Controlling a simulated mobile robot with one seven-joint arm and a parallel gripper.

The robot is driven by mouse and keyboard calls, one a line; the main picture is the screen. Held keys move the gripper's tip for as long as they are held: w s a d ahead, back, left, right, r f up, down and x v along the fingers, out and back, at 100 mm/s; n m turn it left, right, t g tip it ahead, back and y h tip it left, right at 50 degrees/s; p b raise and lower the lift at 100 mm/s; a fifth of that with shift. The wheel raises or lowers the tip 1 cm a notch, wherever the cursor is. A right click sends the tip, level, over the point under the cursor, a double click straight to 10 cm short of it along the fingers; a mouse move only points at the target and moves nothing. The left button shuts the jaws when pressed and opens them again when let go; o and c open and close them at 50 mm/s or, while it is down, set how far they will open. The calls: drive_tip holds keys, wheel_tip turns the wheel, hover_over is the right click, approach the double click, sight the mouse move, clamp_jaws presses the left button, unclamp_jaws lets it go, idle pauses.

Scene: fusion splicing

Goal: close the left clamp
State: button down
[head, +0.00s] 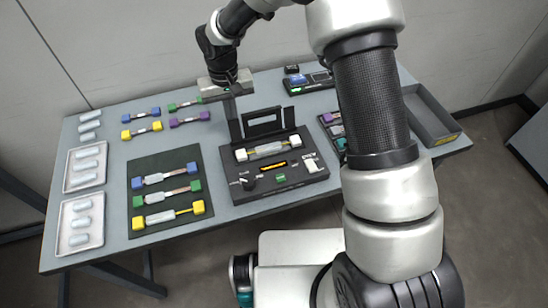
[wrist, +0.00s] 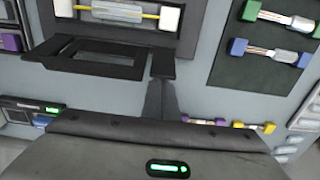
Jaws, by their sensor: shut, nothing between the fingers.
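The splicer (head: 275,178) stands near the table's middle with a fibre in it. White holder blocks (wrist: 169,18) sit at both ends of the fibre, which also shows in the wrist view. The left clamp (head: 235,128) stands raised at the back left of the splicer; in the wrist view it appears as a black flap (wrist: 163,62). The right clamp (head: 290,117) is also raised, and the black framed lid (head: 262,130) stands open between them. My gripper (head: 232,98) is shut and empty behind the left clamp. Its fingers (wrist: 164,92) appear close to the flap; contact is unclear.
A dark mat (head: 151,208) with several fibre holders lies left of the splicer. More coloured holders (head: 190,119) lie behind it. Two white trays (head: 83,198) are at the far left. A small device (head: 308,80) and a grey bin (head: 438,128) are at the right.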

drive_tip(key=shift+s+d+b, duration=0.1)
drive_tip(key=shift+s+d, duration=0.15)
drive_tip(key=shift+s, duration=0.55)
drive_tip(key=shift+s+d+b, duration=0.15)
drive_tip(key=shift+s+d, duration=0.05)
drive_tip(key=shift+s, duration=0.6)
drive_tip(key=shift+s+d+b, duration=0.1)
drive_tip(key=shift+s+d, duration=0.15)
drive_tip(key=shift+s, duration=0.55)
drive_tip(key=shift+r, duration=0.1)
drive_tip(key=shift+w+a+r+p, duration=0.1)
drive_tip(key=shift+w+r+p, duration=0.1)
drive_tip(key=shift+r+p, duration=0.8)
drive_tip(key=shift+w+a+r+p, duration=0.1)
drive_tip(key=shift+w+r+p, duration=0.15)
drive_tip(key=shift+r+p, duration=0.75)
drive_tip(key=shift+w+r+p, duration=0.2)
drive_tip(key=shift+r+p, duration=0.25)
drive_tip(key=shift+r, duration=1)
